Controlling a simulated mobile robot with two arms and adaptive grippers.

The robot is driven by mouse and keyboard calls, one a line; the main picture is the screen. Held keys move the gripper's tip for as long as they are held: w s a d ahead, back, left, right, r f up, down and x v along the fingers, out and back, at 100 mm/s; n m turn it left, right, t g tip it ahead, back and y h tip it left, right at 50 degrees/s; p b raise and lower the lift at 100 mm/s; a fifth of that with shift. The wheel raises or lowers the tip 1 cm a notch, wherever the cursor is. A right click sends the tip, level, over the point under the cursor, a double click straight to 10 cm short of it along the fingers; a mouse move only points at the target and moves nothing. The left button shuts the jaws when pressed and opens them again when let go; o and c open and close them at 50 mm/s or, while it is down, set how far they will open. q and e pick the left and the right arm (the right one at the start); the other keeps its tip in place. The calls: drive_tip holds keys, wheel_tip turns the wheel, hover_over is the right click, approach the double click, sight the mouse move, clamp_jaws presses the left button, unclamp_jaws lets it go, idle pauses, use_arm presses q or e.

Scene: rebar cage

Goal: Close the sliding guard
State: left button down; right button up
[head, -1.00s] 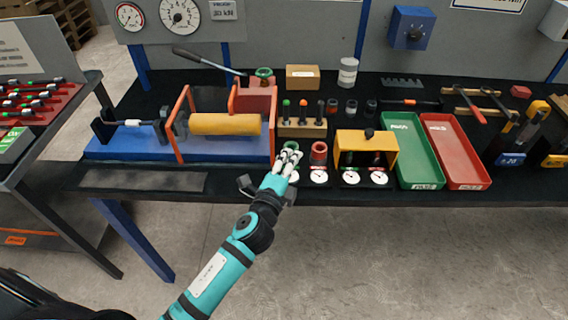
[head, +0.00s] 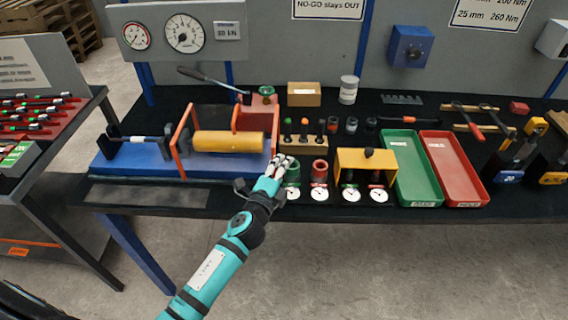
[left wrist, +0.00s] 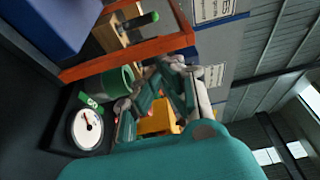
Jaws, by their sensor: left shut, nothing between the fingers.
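The sliding guard (head: 272,131) is an orange-red frame on the blue bench fixture (head: 225,165). It stands around a yellow cylinder (head: 228,142), with one upright at the left and one at the right. My left gripper (head: 282,161) is shut and empty at the right end of the guard, close beside the right upright. I cannot tell whether they touch. In the left wrist view an orange bar of the guard (left wrist: 130,58) crosses just above the fingers (left wrist: 165,92). My right gripper is out of view.
A green ring gauge (head: 293,170) and a red one (head: 320,168) stand just right of my left gripper, with white dials in front. A wooden block with several plugs (head: 303,141) is behind. A yellow box (head: 366,162) and green and red trays lie further right.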

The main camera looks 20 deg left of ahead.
sight(177, 156)
use_arm(q)
drive_tip(key=s+a, duration=0.1)
drive_tip(key=a, duration=0.3)
drive_tip(key=s+a, duration=0.1)
drive_tip(key=a, duration=0.3)
drive_tip(key=s+a, duration=0.1)
drive_tip(key=a, duration=0.4)
drive_tip(key=shift+s, duration=0.35)
drive_tip(key=s+a, duration=0.1)
drive_tip(key=a, duration=0.4)
drive_tip(key=s+a+b, duration=0.1)
drive_tip(key=s+a, duration=0.1)
drive_tip(key=a, duration=0.3)
drive_tip(key=s+a+b, duration=0.1)
drive_tip(key=a, duration=0.4)
drive_tip(key=shift+s+a, duration=0.3)
drive_tip(key=shift+a, duration=0.05)
drive_tip(key=shift+s+a, duration=0.1)
drive_tip(key=shift+a, duration=0.3)
